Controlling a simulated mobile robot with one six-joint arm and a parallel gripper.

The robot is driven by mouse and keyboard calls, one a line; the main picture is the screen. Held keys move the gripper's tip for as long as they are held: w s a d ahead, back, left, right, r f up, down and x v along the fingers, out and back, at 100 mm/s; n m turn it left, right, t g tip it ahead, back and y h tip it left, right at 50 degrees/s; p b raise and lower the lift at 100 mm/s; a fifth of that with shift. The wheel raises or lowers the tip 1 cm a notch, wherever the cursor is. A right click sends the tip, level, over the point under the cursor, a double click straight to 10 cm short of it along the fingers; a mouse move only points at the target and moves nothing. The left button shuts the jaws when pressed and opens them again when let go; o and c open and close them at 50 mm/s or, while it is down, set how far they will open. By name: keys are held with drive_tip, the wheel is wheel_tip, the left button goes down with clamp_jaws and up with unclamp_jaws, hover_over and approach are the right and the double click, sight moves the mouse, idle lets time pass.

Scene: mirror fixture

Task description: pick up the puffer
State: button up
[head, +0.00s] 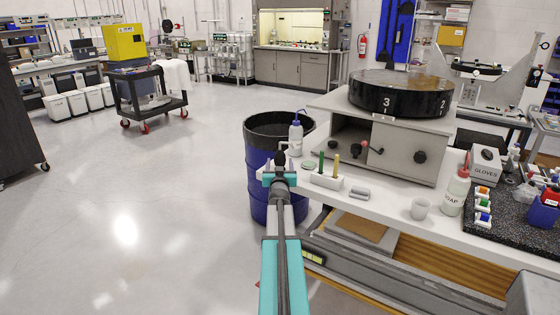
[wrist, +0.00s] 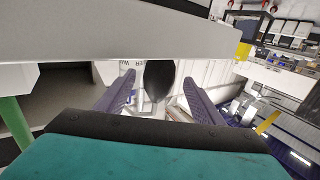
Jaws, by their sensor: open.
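My gripper (head: 278,162) is at the left end of the white bench, near the white wash bottle with a blue cap. In the wrist view its two purple-grey fingers (wrist: 160,98) stand apart. A dark rounded thing (wrist: 158,78) shows between and beyond them; it looks like the puffer's bulb, but I cannot tell for sure. No contact with the fingers is visible. In the head view I cannot make out the puffer; my gripper and wrist cover that spot.
The wash bottle (head: 295,139) stands close beyond my gripper. A blue drum (head: 259,185) is at the bench's left end. A white holder (head: 326,182) with green and yellow sticks is to the right. A grey box (head: 400,151) carries a black numbered wheel (head: 400,93).

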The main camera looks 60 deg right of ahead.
sight(280, 162)
drive_tip(key=shift+p+x, duration=0.4)
drive_tip(key=shift+x, duration=1.35)
drive_tip(key=shift+s, duration=0.1)
drive_tip(key=c, duration=0.8)
